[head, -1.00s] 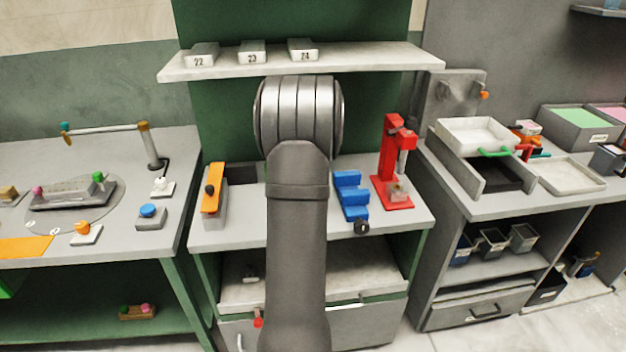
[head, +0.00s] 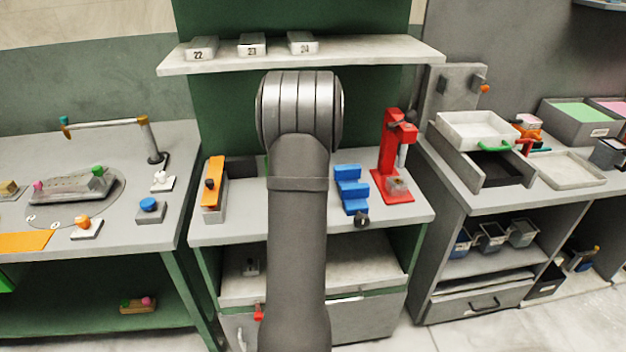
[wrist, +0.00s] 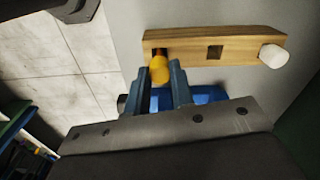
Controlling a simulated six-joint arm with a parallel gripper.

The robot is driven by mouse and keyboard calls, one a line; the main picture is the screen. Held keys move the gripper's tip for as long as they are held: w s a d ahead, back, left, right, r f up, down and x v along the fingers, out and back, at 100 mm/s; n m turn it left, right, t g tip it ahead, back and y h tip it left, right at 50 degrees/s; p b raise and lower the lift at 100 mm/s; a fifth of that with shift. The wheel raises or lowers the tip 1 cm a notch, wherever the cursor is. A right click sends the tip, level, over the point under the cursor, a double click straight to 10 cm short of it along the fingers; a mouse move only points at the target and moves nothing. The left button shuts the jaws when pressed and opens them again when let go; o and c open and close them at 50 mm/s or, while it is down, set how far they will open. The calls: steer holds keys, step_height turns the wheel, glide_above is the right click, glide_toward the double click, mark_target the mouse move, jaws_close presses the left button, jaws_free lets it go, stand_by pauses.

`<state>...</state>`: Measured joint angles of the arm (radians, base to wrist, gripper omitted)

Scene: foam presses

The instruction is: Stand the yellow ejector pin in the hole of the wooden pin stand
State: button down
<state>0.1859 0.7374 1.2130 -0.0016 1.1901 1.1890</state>
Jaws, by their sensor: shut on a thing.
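In the wrist view my gripper (wrist: 161,72) is shut on the yellow ejector pin (wrist: 159,70), whose rounded yellow end shows between the fingertips. The wooden pin stand (wrist: 185,43) is a long light block just beyond the fingertips. It has a dark square hole (wrist: 214,52) near its middle and another dark opening (wrist: 161,51) at its left, right by the pin. A white rounded peg (wrist: 272,56) is at its right end. I cannot tell whether the pin touches the stand or enters the left opening. In the head view my arm hides the gripper, pin and stand.
A blue stepped block (head: 350,189) stands right of my arm, with a red press (head: 391,160) beyond it. An orange-topped press (head: 213,188) is at the left of the bench. A shelf (head: 370,55) with numbered boxes hangs behind. Bare floor (wrist: 85,45) shows left in the wrist view.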

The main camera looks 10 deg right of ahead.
steer(key=shift+f, duration=1.05)
steer(key=c, duration=1.2)
jaws_free()
steer(key=shift+o, duration=0.2)
step_height(320, 180, up, 18)
steer(key=shift+f, duration=0.25)
step_height(320, 180, down, 18)
steer(key=shift+r, duration=0.4)
steer(key=shift+r, duration=0.15)
